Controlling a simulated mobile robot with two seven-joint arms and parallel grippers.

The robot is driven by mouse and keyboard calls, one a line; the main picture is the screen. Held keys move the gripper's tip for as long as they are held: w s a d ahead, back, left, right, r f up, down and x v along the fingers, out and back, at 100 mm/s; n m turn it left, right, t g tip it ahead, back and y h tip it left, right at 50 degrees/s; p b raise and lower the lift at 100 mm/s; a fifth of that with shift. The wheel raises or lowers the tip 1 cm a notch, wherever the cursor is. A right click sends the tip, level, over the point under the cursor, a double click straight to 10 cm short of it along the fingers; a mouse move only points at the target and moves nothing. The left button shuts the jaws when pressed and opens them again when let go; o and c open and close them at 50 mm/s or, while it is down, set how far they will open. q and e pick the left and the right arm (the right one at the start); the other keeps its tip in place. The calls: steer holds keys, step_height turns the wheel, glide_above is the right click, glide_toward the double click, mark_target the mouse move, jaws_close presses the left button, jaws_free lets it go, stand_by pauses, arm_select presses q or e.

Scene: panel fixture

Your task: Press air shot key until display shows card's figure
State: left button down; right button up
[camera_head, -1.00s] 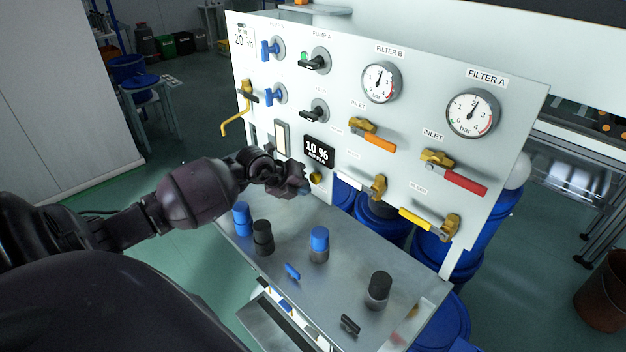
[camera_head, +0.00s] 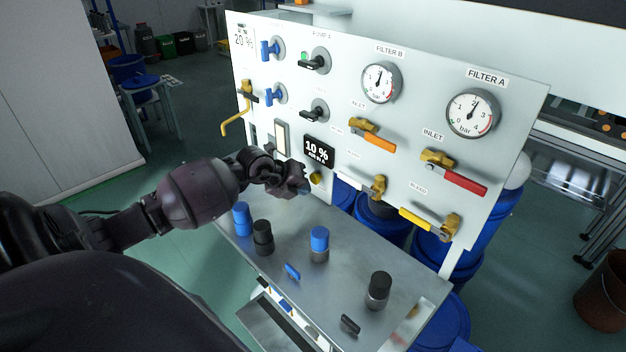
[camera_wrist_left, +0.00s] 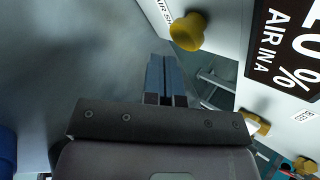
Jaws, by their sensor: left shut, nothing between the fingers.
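The yellow air shot key (camera_head: 316,178) sits low on the white panel, just below the black display (camera_head: 319,150), which reads 10 %. The card (camera_head: 242,37) at the panel's top left reads 20 %. My left gripper (camera_head: 303,191) is shut and empty, just left of and below the key. In the left wrist view the closed fingertips (camera_wrist_left: 165,62) are apart from the yellow key (camera_wrist_left: 188,31), which is up and to the right of them. The display (camera_wrist_left: 290,50) shows at the right there, with AIR IN A lettering. My right gripper is out of view.
Blue and black capped jars, such as one blue-capped jar (camera_head: 319,243), stand on the metal shelf (camera_head: 350,283). Valve handles, such as the orange one (camera_head: 379,141) and the red one (camera_head: 465,180), stick out from the panel. Two gauges (camera_head: 380,83) are above.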

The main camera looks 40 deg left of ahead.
arm_select(q)
steer(key=shift+w, duration=0.15)
steer(key=shift+w, duration=0.25)
stand_by(0.3)
steer(key=shift+w+d, duration=0.1)
steer(key=shift+w, duration=0.25)
stand_by(0.4)
steer(key=shift+w, duration=0.3)
stand_by(0.6)
steer(key=shift+s+r+p, duration=0.15)
steer(key=shift+s+p, duration=0.45)
steer(key=shift+s, duration=0.45)
